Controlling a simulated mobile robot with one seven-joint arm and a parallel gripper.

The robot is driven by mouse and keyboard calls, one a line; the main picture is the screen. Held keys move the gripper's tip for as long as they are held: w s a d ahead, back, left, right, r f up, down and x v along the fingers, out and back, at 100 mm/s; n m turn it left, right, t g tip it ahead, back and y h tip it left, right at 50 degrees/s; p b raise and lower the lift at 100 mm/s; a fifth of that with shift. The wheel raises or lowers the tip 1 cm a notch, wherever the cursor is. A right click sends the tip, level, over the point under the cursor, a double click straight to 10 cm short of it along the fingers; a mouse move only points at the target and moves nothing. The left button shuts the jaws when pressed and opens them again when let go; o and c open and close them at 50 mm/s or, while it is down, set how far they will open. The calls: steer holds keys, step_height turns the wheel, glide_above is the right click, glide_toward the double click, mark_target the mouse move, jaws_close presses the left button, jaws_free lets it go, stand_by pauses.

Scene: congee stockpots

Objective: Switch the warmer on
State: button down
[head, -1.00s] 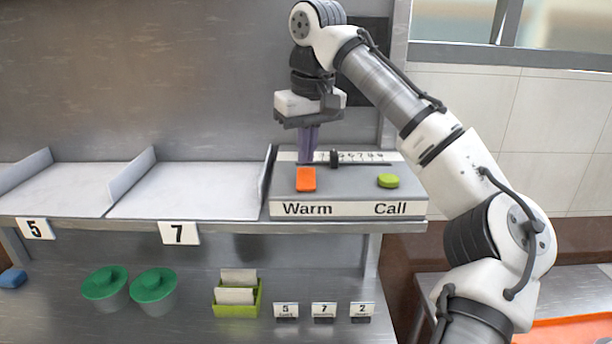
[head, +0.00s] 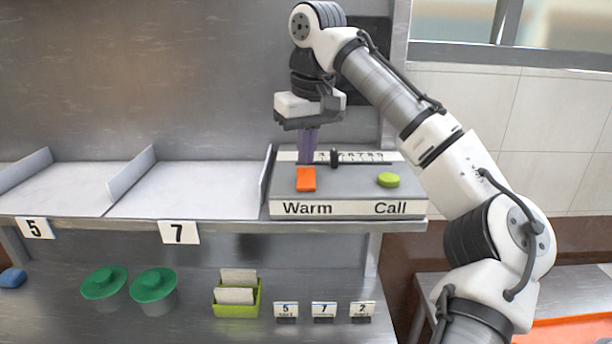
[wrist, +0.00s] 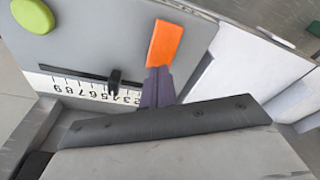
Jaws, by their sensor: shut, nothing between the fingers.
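The warmer's control box (head: 345,181) stands at the right end of the shelf. Its orange switch (head: 306,179) sits above the label "Warm" and also shows in the wrist view (wrist: 165,43). A green button (head: 388,180) sits above the label "Call". A black slider (head: 334,158) stands on a numbered scale near the back of the box. My gripper (head: 305,160) points down with its fingers together and empty. Its tips are at the back edge of the orange switch in both views; I cannot tell whether they touch it.
Shelf bays with low dividers (head: 130,172) lie left of the box, tagged 5 and 7. Below are two green-lidded pots (head: 154,286), a green card holder (head: 237,306), small number cards (head: 324,309) and a blue object (head: 12,278).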

mark_target(307, 171)
steer(key=shift+f+b, duration=0.3)
steer(key=shift+f, duration=0.55)
steer(key=shift+r, duration=0.1)
step_height(307, 171, up, 3)
steer(key=shift+f+p, duration=0.15)
steer(key=shift+p, duration=1.05)
steer(key=shift+r, duration=2.15)
steer(key=shift+f, duration=0.1)
